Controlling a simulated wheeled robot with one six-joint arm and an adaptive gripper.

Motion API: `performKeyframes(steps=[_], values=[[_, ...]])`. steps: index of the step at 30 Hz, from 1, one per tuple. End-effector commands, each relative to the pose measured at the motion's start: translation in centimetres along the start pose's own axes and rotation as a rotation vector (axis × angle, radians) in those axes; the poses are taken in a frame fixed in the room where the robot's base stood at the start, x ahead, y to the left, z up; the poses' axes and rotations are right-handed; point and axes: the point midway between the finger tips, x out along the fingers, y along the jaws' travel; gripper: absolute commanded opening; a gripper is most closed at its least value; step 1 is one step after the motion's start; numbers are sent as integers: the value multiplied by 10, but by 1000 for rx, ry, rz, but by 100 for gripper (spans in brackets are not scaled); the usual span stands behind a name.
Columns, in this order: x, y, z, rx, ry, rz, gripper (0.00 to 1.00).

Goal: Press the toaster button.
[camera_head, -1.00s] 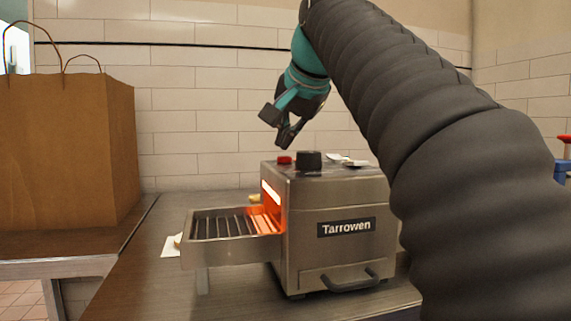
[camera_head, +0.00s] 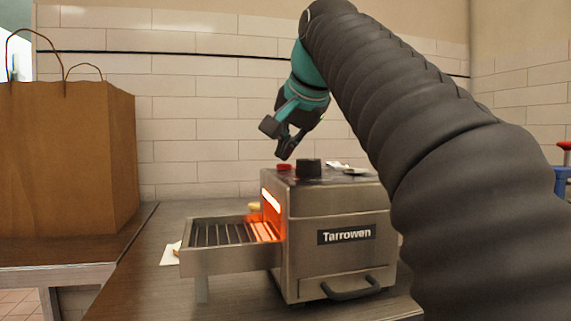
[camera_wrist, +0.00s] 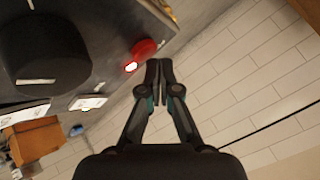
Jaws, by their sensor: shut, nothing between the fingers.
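The steel toaster (camera_head: 335,255), labelled Tarrowen, stands on the counter with its left opening glowing orange. Its red button (camera_head: 284,167) is on the top at the left, beside a black knob (camera_head: 309,169). My gripper (camera_head: 284,152) is shut and empty, with its fingertips just above the red button in the head view. In the wrist view the red button (camera_wrist: 146,48) lies close to the fingertips (camera_wrist: 158,66), a little up and left of them. The large black knob (camera_wrist: 42,52) is at the upper left there. I cannot tell whether the fingertips touch the button.
A wire rack tray (camera_head: 222,247) sticks out from the toaster's left side. A brown paper bag (camera_head: 65,160) stands at the left. Small pale items (camera_head: 340,165) lie on the toaster top behind the knob. A tiled wall (camera_head: 210,120) closes off the back.

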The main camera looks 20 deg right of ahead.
Motion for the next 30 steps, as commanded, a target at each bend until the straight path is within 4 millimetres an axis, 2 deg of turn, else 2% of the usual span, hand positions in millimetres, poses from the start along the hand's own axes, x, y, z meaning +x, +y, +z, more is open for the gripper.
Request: performKeyframes(steps=[30], values=[[7,5,5,0,-1,0,0]])
